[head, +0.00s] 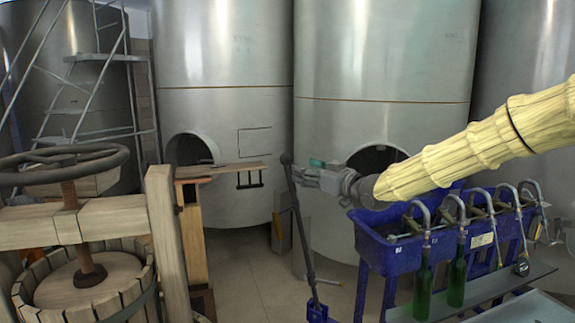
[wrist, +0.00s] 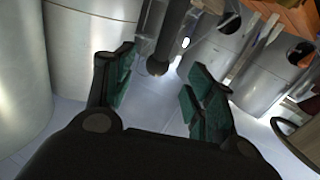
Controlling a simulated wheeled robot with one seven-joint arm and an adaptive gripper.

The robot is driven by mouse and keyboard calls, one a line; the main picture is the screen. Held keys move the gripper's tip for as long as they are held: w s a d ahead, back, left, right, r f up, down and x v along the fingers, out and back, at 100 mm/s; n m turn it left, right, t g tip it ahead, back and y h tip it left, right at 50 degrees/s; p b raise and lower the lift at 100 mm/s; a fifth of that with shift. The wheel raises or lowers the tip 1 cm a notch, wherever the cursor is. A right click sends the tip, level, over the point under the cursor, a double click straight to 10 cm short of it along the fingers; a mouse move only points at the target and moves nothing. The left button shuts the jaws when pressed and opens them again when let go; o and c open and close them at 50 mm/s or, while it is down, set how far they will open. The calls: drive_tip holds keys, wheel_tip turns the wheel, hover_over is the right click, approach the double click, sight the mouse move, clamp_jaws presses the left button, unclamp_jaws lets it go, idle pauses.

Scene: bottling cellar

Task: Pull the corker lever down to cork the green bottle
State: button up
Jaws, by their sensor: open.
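The corker lever (head: 301,235) is a long dark bar, standing nearly upright with a rounded top end. Its foot meets a blue part of the corker (head: 318,313) at the bottom edge; the rest of the corker is out of view. My gripper (head: 308,172) is open just right of the lever's top. In the wrist view, my open gripper (wrist: 163,78) has green pads on both sides of the lever's dark round end (wrist: 157,67); I see no contact. Two green bottles (head: 424,284) (head: 456,279) stand under the filler spouts; no bottle shows at the corker.
A blue filler trough (head: 376,257) with several curved spouts stands right of the lever, below my arm. A wooden basket press (head: 90,285) with a dark handwheel (head: 60,160) is at left. Large steel tanks (head: 222,60) line the back. Open floor (head: 262,275) lies left of the lever.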

sight(290, 167)
drive_tip(key=p+x, duration=0.3)
drive_tip(key=x, duration=0.5)
drive_tip(key=shift+w+a, duration=0.25)
drive_tip(key=shift+a, duration=0.05)
clamp_jaws()
